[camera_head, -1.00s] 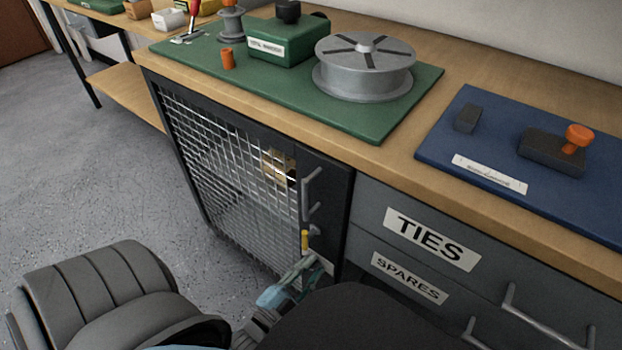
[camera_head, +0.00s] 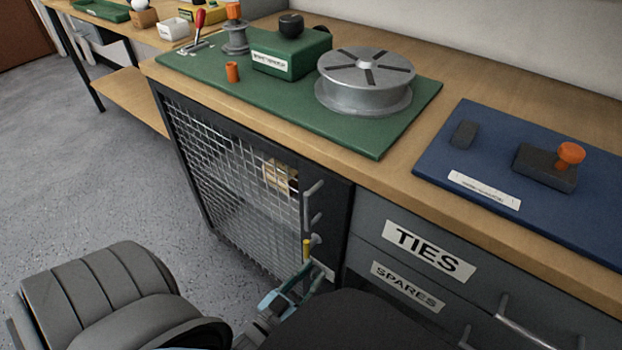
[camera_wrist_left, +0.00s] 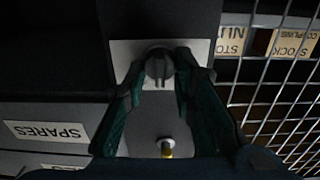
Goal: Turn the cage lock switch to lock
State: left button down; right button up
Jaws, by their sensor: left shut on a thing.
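The cage lock switch is a dark grey round knob (camera_wrist_left: 158,64) on a pale plate (camera_wrist_left: 200,50), seen in the left wrist view, which is upside down. My left gripper (camera_wrist_left: 159,72) has its two green fingers on either side of the knob and is shut on it. In the head view my left gripper (camera_head: 311,270) is at the lower right of the cage door (camera_head: 230,180), below its handle (camera_head: 308,203), and hides the knob. A small yellow-tipped pin (camera_wrist_left: 166,150) stands out near the plate. My right gripper is not in view.
Drawers labelled TIES (camera_head: 428,250) and SPARES (camera_head: 406,287) are right of the cage. The bench top above holds a green mat (camera_head: 350,136) with a metal reel (camera_head: 364,82) and a blue mat (camera_head: 450,150). The floor left of the cage is clear.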

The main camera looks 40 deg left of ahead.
pick_arm(q)
jog(key=n, duration=0.4)
jog(key=shift+a+f+n+p, duration=0.1)
jog(key=shift+n+p, duration=0.2)
jog(key=shift+f+n, duration=0.1)
jog(key=shift+n, duration=2.1)
jog(key=c, duration=1.4)
grip_release()
jog(key=shift+o, duration=0.2)
jog(key=shift+a, duration=0.1)
jog(key=s, duration=1.2)
